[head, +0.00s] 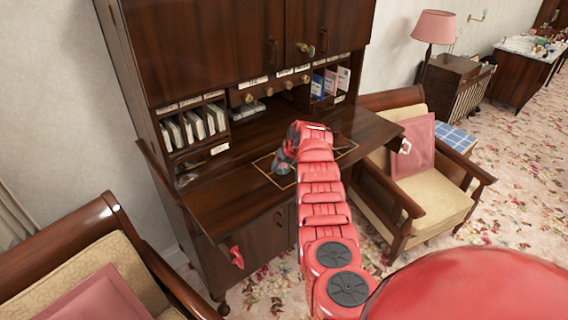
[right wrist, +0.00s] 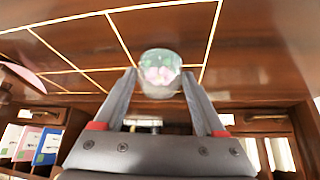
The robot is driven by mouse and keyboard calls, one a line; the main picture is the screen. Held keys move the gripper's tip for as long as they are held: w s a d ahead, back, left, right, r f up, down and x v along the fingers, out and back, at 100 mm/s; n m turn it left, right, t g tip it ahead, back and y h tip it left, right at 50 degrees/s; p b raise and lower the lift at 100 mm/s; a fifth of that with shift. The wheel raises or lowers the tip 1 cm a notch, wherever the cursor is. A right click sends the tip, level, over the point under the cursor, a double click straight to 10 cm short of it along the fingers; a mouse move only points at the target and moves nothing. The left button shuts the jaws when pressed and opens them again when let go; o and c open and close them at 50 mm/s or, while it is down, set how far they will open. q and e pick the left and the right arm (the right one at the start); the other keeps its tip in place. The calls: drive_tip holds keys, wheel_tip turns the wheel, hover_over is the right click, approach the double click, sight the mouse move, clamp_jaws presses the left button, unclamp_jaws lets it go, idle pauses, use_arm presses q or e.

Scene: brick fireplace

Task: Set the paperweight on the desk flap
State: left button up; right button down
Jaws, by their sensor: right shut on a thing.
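The paperweight (right wrist: 160,75) is a clear glass piece with pink and green inside. It sits between the fingertips of my right gripper (right wrist: 158,82), which is shut on it. In the head view the paperweight (head: 281,166) shows small at the end of my red right arm, low over the desk flap (head: 225,205). The flap is dark polished wood, folded down, with thin gold inlay lines. I cannot tell whether the paperweight touches the flap. My arm hides part of the flap and the gripper. My left gripper is not in view.
Pigeonholes with pale booklets (head: 200,123) and blue and pink books (head: 330,82) stand behind the flap. Cream armchairs with pink cushions stand at left (head: 95,300) and right (head: 411,150). A red tassel (head: 236,257) hangs on the cabinet below. The flap's left part is clear.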

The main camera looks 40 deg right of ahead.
unclamp_jaws()
drive_tip(key=shift+r+p, duration=0.3)
drive_tip(key=shift+p, duration=0.15)
drive_tip(key=shift+f+b, duration=0.1)
drive_tip(key=shift+b, duration=0.25)
drive_tip(key=shift+s, duration=0.2)
drive_tip(key=d+b+v, duration=0.1)
drive_tip(key=b+v, duration=0.3)
drive_tip(key=v, duration=0.7)
drive_tip(key=shift+a+r+b, duration=0.4)
drive_tip(key=shift+a, duration=0.1)
